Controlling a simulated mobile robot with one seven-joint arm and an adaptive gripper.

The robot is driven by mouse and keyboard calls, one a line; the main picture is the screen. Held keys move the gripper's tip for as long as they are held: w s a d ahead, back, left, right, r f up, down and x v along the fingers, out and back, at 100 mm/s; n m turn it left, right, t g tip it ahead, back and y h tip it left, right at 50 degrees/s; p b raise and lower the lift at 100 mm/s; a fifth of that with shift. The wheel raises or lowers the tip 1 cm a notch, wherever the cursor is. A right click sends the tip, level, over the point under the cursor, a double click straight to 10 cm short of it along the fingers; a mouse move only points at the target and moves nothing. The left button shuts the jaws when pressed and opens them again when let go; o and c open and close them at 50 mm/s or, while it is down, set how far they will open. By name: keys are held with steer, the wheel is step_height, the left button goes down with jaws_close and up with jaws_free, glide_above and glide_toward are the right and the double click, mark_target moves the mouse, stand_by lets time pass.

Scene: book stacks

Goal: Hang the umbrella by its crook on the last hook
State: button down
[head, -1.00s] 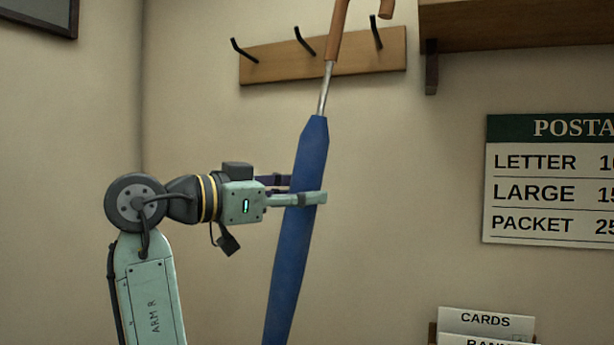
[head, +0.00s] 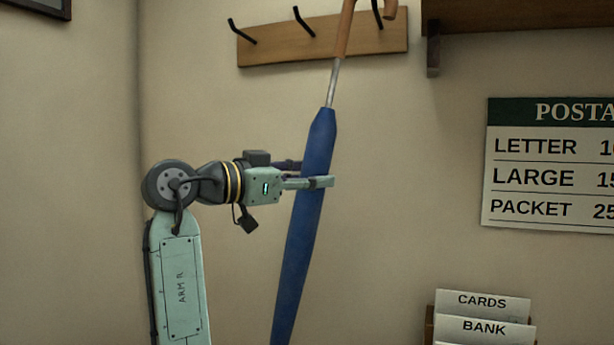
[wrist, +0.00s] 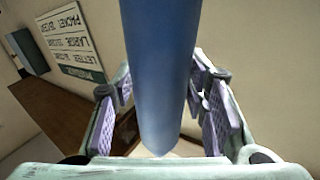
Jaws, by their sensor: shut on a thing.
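The blue folded umbrella (head: 303,225) is upright with a slight tilt, its top leaning right. My gripper (head: 314,175) is shut around its upper cloth part. In the wrist view, the umbrella (wrist: 160,70) runs between the finger pads. Its brown crook (head: 347,28) is at the top of the head view, its bend cut off by the picture edge. The right-hand hook (head: 377,13) shows between the crook's stem and its down-turned end. I cannot tell whether the crook touches the hook or is in front of it.
The wooden hook rail (head: 275,49) on the wall has two more black hooks, left (head: 242,32) and middle (head: 303,21), both empty. A shelf (head: 500,18) is right of the rail. A postal sign (head: 545,165) and a card holder (head: 480,318) are lower right.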

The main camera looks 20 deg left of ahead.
steer(key=shift+w+p, duration=0.3)
steer(key=shift+w, duration=1.2)
steer(key=shift+w+f, duration=0.65)
steer(key=shift+f, duration=0.3)
steer(key=c, duration=0.9)
jaws_free()
steer(key=shift+o, duration=0.2)
steer(key=shift+f, duration=0.15)
